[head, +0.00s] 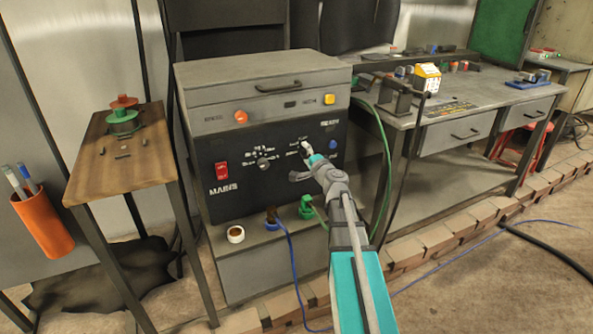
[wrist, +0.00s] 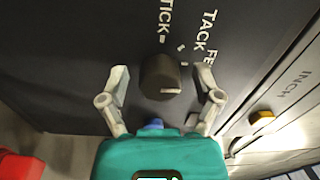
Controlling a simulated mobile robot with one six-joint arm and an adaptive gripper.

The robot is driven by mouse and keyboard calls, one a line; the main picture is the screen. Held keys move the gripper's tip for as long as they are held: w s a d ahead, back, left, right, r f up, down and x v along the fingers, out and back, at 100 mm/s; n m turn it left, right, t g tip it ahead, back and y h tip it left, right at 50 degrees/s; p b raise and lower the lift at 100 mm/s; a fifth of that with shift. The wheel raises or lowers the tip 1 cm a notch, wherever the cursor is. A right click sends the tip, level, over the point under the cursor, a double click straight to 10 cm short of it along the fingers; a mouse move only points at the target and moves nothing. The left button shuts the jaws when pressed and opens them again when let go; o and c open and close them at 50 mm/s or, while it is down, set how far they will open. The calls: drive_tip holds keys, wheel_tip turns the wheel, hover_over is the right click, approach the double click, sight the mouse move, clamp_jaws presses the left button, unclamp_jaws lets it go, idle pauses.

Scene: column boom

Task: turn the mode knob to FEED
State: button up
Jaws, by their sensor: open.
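The dark round mode knob (wrist: 160,77) is on the black panel in the wrist view, with a pale mark at its lower edge. The labels STICK (wrist: 164,18), TACK (wrist: 207,30) and part of one beginning FE (wrist: 209,55) are beside it. I cannot tell which label the knob points to. My gripper (wrist: 162,78) is open, with one finger on each side of the knob and a gap visible on both sides. In the head view, my gripper (head: 306,150) is at the right half of the panel and largely hides the knob.
The machine's front panel (head: 240,190) also has a red MAINS switch (head: 221,171), another knob (head: 263,163) and a blue button (head: 333,144). Green (head: 306,207) and blue (head: 272,224) plugs with cables are below. A workbench (head: 440,105) stands right, a small wooden-topped table (head: 120,160) left.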

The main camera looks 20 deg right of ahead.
drive_tip(key=shift+n, duration=0.5)
drive_tip(key=n, duration=0.3)
drive_tip(key=shift+n, duration=0.4)
drive_tip(key=n, duration=0.4)
drive_tip(key=shift+n, duration=0.4)
drive_tip(key=n, duration=0.4)
drive_tip(key=shift+r+n, duration=0.1)
drive_tip(key=shift+n, duration=0.3)
drive_tip(key=n, duration=0.4)
drive_tip(key=shift+a+p, duration=0.1)
drive_tip(key=shift+p, duration=0.25)
drive_tip(key=s, duration=1.4)
drive_tip(key=a+f+n+g+y+p, duration=0.1)
drive_tip(key=a+f+g+y, duration=0.15)
drive_tip(key=a, duration=0.35)
drive_tip(key=a+f+n+g+y+p, duration=0.1)
drive_tip(key=a+f+g+y, duration=0.15)
drive_tip(key=a, duration=0.35)
drive_tip(key=s+a+f+m+g+p, duration=0.1)
drive_tip(key=s+a+f+g, duration=0.4)
drive_tip(key=a, duration=0.5)
drive_tip(key=shift+s+f+g+h, duration=0.35)
drive_tip(key=shift+f+g, duration=0.7)
drive_tip(key=shift+g, duration=0.65)
